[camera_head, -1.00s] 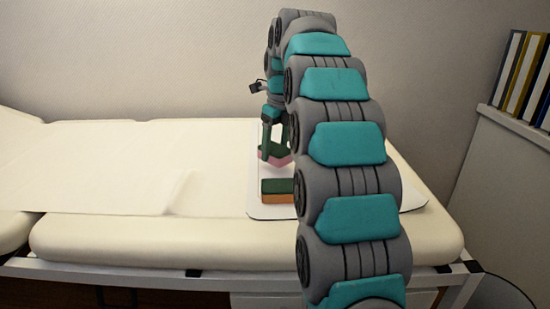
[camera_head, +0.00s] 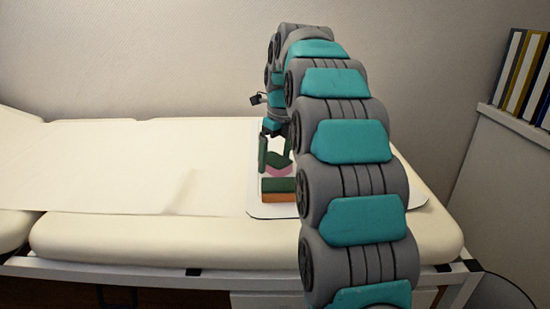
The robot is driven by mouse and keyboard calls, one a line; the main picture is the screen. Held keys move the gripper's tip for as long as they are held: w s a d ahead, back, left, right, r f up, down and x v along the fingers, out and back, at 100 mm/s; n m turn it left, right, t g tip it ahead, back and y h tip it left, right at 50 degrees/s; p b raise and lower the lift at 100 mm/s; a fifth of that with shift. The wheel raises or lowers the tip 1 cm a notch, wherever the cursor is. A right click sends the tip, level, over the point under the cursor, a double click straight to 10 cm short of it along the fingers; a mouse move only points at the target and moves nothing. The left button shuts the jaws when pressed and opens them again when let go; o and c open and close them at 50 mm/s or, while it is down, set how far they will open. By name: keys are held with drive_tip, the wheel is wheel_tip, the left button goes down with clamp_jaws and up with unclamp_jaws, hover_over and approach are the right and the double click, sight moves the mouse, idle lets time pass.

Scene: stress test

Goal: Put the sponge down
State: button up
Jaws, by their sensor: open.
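My gripper (camera_head: 275,150) hangs pointing down over the white mat on the padded couch. Its green jaws are open. A pink and green sponge-like block (camera_head: 279,171) sits low between and just below the jaws, behind a second block. Whether it touches the mat or the jaws is hard to tell. The second block (camera_head: 279,186), green on top and orange on the front, lies flat on the mat, nearer to me. My arm hides its right end and part of the gripper's right side.
The white mat (camera_head: 262,211) lies on the cream couch (camera_head: 130,241), partly behind my arm. A pale paper sheet (camera_head: 90,180) covers the couch's left part and looks clear. A wall stands behind. Upright binders (camera_head: 512,70) stand on a white cabinet at right.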

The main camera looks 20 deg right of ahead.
sight(278, 160)
drive_tip(key=shift+r, duration=0.1)
drive_tip(key=r, duration=0.7)
drive_tip(key=shift+s+d, duration=0.25)
drive_tip(key=shift+s, duration=0.15)
drive_tip(key=r+p, duration=0.3)
drive_tip(key=s+r+p, duration=0.1)
drive_tip(key=r, duration=0.1)
drive_tip(key=shift+d+p, duration=0.1)
drive_tip(key=shift+p, duration=0.25)
